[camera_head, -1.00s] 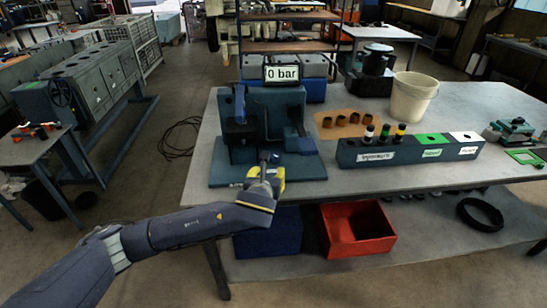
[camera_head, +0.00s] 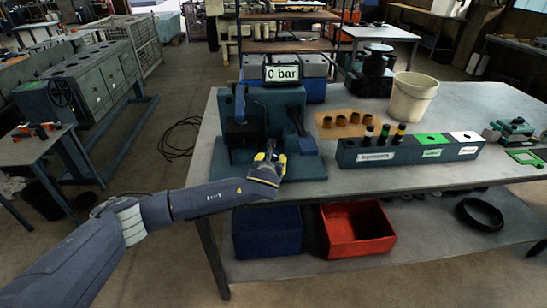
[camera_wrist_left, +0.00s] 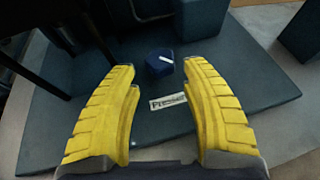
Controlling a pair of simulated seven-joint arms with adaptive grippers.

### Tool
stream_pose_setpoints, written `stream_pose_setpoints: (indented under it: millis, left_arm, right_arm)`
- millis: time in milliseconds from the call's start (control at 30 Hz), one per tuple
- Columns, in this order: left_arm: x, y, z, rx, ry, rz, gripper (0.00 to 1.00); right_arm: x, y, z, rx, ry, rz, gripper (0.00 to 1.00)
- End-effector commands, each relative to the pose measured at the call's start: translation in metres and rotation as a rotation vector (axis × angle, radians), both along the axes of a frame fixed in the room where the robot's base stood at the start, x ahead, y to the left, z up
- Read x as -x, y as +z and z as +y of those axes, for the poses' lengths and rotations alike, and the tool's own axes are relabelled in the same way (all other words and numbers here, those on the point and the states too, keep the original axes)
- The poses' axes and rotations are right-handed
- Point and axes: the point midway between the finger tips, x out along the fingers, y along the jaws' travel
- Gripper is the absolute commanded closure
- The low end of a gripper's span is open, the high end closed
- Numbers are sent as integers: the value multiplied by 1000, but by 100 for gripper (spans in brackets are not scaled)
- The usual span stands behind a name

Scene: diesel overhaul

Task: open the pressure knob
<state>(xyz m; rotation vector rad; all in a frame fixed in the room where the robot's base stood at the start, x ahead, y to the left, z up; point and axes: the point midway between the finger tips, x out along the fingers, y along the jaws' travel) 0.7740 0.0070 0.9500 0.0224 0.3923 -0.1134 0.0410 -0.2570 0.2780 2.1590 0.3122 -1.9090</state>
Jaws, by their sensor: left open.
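The pressure knob (camera_wrist_left: 160,64) is a small dark blue knob with a white mark, in the left wrist view. It sits on a blue-grey plate (camera_wrist_left: 215,122), with a white label (camera_wrist_left: 168,102) reading "Pressure" in front of it. My left gripper (camera_wrist_left: 160,72) is open; its yellow fingers stand left and right of the knob in the picture, with no visible contact. In the head view my left gripper (camera_head: 268,158) is at the front of the test stand (camera_head: 235,105), and I cannot make out the knob there. The display (camera_head: 283,73) reads "0 bar". My right gripper is not in view.
A teal rack (camera_head: 408,153) with several dark cylinders stands right of the stand on the grey table (camera_head: 460,108). A white bucket (camera_head: 412,97) is behind it. Several brown parts lie on an orange mat (camera_head: 343,131). Red (camera_head: 358,238) and blue (camera_head: 267,235) bins are below the table.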

Motion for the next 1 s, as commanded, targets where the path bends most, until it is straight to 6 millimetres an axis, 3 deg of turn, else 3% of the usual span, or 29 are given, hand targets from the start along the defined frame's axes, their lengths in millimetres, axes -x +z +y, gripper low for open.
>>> stream_pose_setpoints:
  millis: [400,1000]
  left_arm:
    - [-41,-18,-5,-1,1,0,54]
    - [-51,-21,-6,-1,0,0,51]
  right_arm:
    - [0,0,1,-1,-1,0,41]
    - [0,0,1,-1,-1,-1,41]
